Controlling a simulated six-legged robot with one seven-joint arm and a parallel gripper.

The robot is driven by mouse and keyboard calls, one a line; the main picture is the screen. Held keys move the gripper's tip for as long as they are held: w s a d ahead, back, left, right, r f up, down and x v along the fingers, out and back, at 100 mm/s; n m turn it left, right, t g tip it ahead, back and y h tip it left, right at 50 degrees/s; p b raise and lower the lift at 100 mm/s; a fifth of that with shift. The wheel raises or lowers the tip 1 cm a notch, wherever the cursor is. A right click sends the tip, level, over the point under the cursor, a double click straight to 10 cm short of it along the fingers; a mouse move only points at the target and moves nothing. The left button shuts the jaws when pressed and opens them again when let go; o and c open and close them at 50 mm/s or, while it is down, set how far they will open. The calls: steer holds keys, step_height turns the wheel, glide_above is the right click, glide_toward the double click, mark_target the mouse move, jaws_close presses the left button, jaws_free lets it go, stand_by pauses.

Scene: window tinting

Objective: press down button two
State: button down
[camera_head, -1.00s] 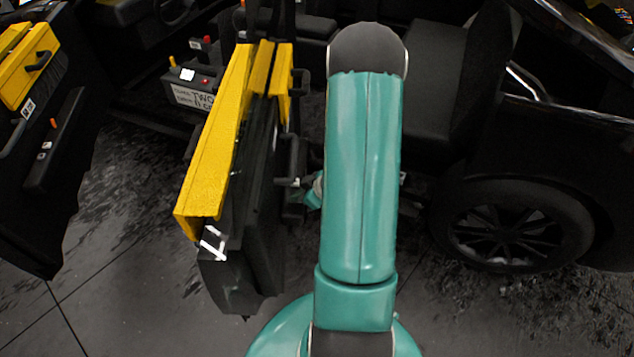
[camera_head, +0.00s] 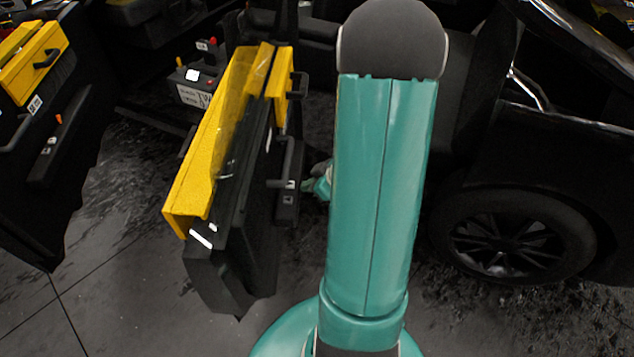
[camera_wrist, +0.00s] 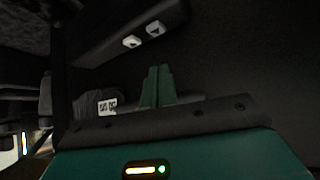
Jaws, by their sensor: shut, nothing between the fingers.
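Two small white buttons, one (camera_wrist: 131,41) and the other (camera_wrist: 156,29), sit side by side on a dark armrest strip (camera_wrist: 105,32) in the wrist view. Each bears a dark mark too small to read, so I cannot tell which is button two. In the head view, small white marks (camera_head: 290,185) show on the armrest of the standing door panel (camera_head: 232,260), which has a yellow top (camera_head: 200,150). My gripper (camera_wrist: 159,72) has its green fingers together and empty, pointing toward the armrest below the buttons and apart from them. My arm partly hides the gripper in the head view.
A QR-marked patch (camera_wrist: 107,106) lies left of my fingers in the wrist view. Another door panel (camera_head: 50,150) stands at the left. A dark box with a paper label (camera_head: 193,97) is behind. A car wheel (camera_head: 510,240) is at the right. Bare floor (camera_head: 120,300) shows at front left.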

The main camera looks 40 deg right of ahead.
steer(key=shift+v, duration=1.2)
